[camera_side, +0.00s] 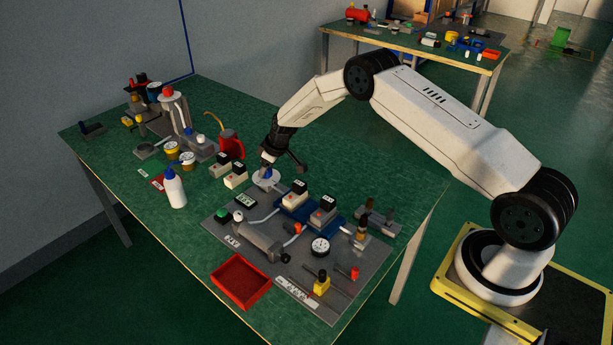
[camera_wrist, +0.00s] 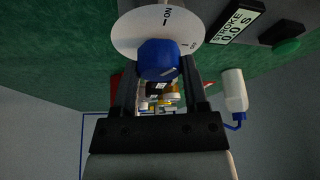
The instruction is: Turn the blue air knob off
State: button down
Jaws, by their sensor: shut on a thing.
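The blue air knob (camera_wrist: 158,58) sits on a round white dial plate (camera_wrist: 125,36) in the wrist view. The knob is mostly hidden there by the fingers. Which mark the knob points to cannot be told.
A stroke display (camera_wrist: 238,21) stands close beside the plate. A grey fixture board (camera_side: 340,262) and red tray (camera_side: 240,280) lie toward the front.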

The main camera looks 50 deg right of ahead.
jog(key=shift+a+m+h, duration=0.1)
jog(key=shift+m+h, duration=0.55)
jog(key=shift+m, duration=0.95)
jog(key=shift+m+h, duration=0.65)
jog(key=shift+m, duration=0.95)
jog(key=shift+w+a+m+g+h, duration=0.15)
jog(key=shift+m+h, duration=0.35)
jog(key=shift+m, duration=1)
jog(key=shift+s+d+m+g+h, duration=0.1)
jog(key=shift+m+g+h, duration=0.3)
jog(key=shift+m, duration=1.1)
jog(key=shift+c, duration=0.5)
grip_release()
jog(key=shift+a+r, duration=0.1)
jog(key=shift+r, duration=0.1)
jog(key=v, duration=0.7)
jog(key=shift+a+r, duration=0.1)
jog(key=shift+r, duration=0.1)
